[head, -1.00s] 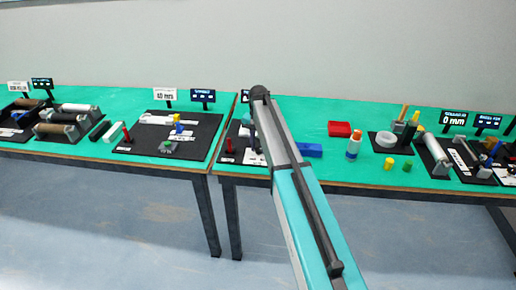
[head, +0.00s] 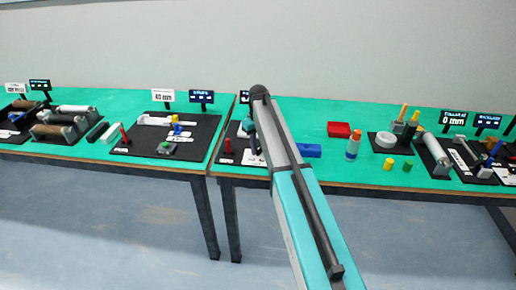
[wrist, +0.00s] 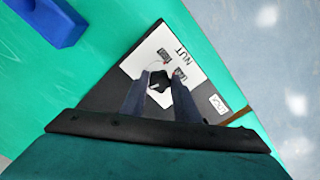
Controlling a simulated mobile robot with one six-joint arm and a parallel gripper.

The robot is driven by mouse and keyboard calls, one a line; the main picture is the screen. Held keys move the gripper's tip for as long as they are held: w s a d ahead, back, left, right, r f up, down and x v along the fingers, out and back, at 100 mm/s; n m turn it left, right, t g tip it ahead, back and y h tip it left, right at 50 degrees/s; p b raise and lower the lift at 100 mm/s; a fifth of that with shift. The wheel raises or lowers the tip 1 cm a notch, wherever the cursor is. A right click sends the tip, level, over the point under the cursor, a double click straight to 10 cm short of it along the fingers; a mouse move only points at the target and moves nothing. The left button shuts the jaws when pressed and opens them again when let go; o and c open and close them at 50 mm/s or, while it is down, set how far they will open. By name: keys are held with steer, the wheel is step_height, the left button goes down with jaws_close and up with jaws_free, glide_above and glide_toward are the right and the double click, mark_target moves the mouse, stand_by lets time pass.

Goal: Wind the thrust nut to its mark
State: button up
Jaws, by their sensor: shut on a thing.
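In the wrist view, the dark thrust nut (wrist: 160,88) sits between the fingertips of my gripper (wrist: 160,80), which is shut on it. It stands over a white plate (wrist: 190,58) printed "NUT" with small markings, on a black board (wrist: 116,92). My fingers hide part of the nut, and I cannot make out its mark clearly. In the head view, my arm crosses the middle and hides much of this station's black board (head: 226,150); the gripper itself is not clear there.
A blue block (wrist: 50,20) lies beside the board; it also shows in the head view (head: 309,151). Other stations line the green benches on both sides. The bench edge is close in front.

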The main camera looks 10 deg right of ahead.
steer(key=n, duration=0.4)
steer(key=shift+w+a+n, duration=0.1)
steer(key=shift+n, duration=0.2)
steer(key=n, duration=0.3)
steer(key=shift+n+b, duration=0.3)
steer(key=shift+b, duration=0.05)
steer(key=n, duration=0.7)
steer(key=shift+w, duration=0.2)
steer(key=n, duration=0.3)
steer(key=shift+n, duration=0.4)
steer(key=n, duration=0.3)
steer(key=shift+w+n, duration=0.1)
steer(key=shift+n, duration=0.2)
steer(key=n, duration=0.3)
steer(key=shift+n+b, duration=0.3)
steer(key=shift+w+n, duration=0.1)
steer(key=shift+n, duration=1.6)
